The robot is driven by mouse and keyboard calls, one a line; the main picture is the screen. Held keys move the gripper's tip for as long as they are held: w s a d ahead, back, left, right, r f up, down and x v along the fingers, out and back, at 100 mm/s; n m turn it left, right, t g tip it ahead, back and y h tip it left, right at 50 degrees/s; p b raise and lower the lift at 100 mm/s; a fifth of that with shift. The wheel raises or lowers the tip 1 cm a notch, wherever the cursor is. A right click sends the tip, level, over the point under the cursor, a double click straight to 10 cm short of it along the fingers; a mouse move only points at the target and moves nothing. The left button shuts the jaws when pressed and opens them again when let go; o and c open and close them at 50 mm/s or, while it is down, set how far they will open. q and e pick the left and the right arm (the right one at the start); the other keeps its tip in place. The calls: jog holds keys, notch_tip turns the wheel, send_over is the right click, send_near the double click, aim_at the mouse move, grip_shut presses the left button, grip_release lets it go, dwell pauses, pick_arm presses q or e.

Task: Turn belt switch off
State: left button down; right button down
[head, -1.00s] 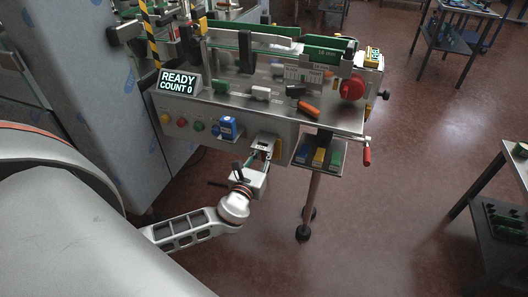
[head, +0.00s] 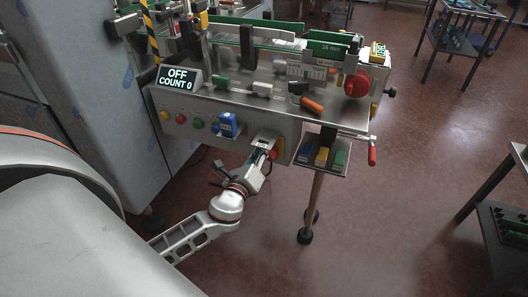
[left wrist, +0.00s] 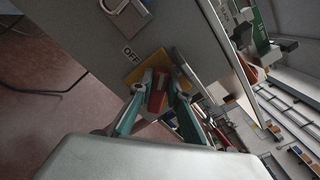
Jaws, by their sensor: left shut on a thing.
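The belt switch has a red handle (left wrist: 156,98) on a yellow plate (left wrist: 150,66), with an "OFF" label (left wrist: 130,53) beside it in the left wrist view. My left gripper (left wrist: 160,84) is shut on the red handle, one teal finger on each side. In the head view my left gripper (head: 266,147) is at the right part of the machine's front panel and covers most of the switch; a yellow and red edge (head: 277,149) shows beside it. The display (head: 178,80) reads "OFF, COUNT 0". My right gripper is not in view.
The front panel carries several coloured buttons (head: 198,123) and a blue device (head: 228,124) left of the gripper. A small shelf with coloured blocks (head: 322,156) hangs to the right. A red knob (head: 357,84) sits above.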

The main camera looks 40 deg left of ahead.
pick_arm(q)
jog(key=shift+s+a+f+n+b, duration=0.1)
jog(key=shift+f+n+b, duration=0.2)
jog(key=shift+n, duration=1.4)
jog(key=shift+w+a+f+n+b, duration=0.1)
jog(key=shift+f+n+b, duration=0.25)
jog(key=shift+n, duration=1.35)
jog(key=shift+s+a+f+n+b, duration=0.15)
jog(key=shift+n+b, duration=0.3)
jog(key=shift+n, duration=1.25)
jog(key=c, duration=1.9)
grip_release()
jog(key=v, duration=1.2)
